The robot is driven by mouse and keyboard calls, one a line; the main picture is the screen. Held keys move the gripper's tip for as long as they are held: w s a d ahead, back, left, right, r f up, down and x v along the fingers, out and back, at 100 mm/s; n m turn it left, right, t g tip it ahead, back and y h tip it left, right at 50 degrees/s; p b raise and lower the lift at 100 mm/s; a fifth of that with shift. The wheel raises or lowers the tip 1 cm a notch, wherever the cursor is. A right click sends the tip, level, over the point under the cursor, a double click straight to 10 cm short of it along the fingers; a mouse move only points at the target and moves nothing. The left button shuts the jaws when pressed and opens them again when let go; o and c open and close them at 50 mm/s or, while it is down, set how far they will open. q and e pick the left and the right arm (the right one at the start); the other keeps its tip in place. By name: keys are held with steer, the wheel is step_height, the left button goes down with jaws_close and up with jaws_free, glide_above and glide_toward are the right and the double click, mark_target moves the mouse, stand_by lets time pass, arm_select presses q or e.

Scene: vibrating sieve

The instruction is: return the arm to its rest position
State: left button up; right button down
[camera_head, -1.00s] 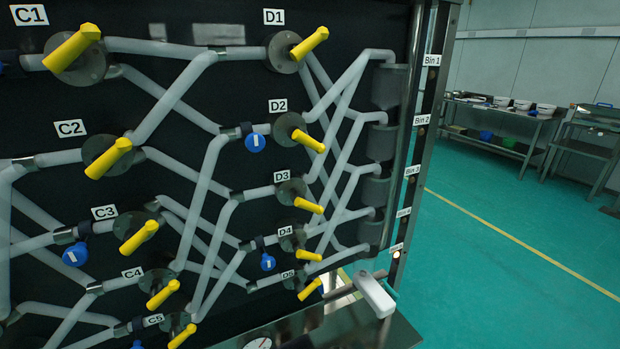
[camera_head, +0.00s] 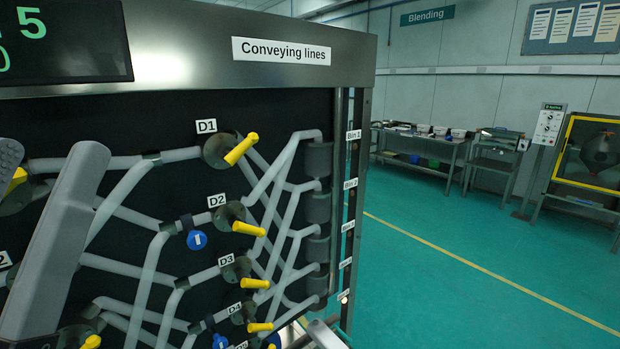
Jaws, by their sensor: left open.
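My left gripper (camera_head: 46,156) shows large and close at the left edge. One long grey finger stands upright there, and the dark padded tip of the other shows beside it at the picture's edge. The fingers are apart and I see nothing held between them. They are in front of the conveying lines panel (camera_head: 290,110) and hide part of its left side. I cannot tell how far they are from it.
The panel carries grey pipes, yellow handles such as the one at D1 (camera_head: 241,149), and blue tags (camera_head: 196,240). A pale rounded object (camera_head: 325,336) shows at the bottom. Benches (camera_head: 420,140) stand behind. The green floor (camera_head: 450,290) at right is clear.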

step_height(320, 180, up, 38)
steer(key=p, duration=3.8)
steer(key=shift+f, duration=0.1)
